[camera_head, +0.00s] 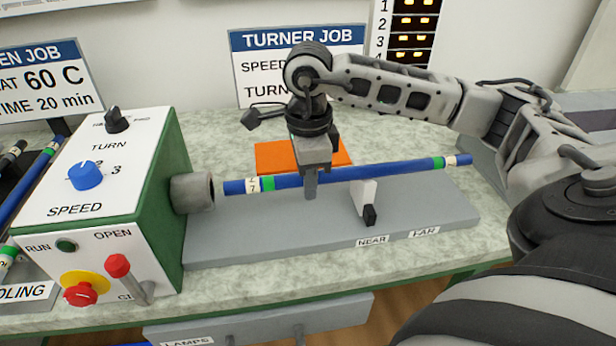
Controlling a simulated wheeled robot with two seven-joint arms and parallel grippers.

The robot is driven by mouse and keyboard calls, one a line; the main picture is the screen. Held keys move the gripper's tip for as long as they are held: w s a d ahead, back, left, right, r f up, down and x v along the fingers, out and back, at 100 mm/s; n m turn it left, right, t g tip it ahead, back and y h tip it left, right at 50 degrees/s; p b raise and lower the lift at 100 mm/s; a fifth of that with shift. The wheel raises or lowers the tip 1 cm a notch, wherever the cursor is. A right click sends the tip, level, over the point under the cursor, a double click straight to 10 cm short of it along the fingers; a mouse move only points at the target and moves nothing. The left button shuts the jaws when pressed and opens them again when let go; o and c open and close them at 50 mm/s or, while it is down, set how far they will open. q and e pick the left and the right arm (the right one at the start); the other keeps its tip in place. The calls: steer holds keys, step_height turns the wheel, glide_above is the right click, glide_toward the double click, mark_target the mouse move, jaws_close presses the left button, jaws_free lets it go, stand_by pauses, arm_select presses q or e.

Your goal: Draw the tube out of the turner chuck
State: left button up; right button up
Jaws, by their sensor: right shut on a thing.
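The blue tube (392,169) has green and cream bands near both ends. It lies along the turner bed, sloping slightly up to the right. Its left end is outside the grey chuck (192,193), with a small gap between them. My right gripper (311,182) is shut on the tube left of its middle, pointing down from above. The turner (100,190) is a green box with a white front, knobs and a red-tipped lever (118,266) by the OPEN label. My left gripper is not in view.
A white rest (363,195) with a black foot stands on the grey bed (250,235), under or beside the tube. NEAR and FAR labels mark the bed's front edge. An orange pad (275,157) lies behind. More tubes (38,178) lie at the far left.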

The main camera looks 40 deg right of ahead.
steer(key=shift+r+p, duration=0.3)
steer(key=shift+r, duration=0.45)
steer(key=shift+r+p, duration=0.65)
steer(key=shift+p, duration=0.05)
steer(key=shift+r+p, duration=0.5)
steer(key=shift+r, duration=0.2)
steer(key=shift+r+p, duration=1.65)
steer(key=shift+r, duration=0.8)
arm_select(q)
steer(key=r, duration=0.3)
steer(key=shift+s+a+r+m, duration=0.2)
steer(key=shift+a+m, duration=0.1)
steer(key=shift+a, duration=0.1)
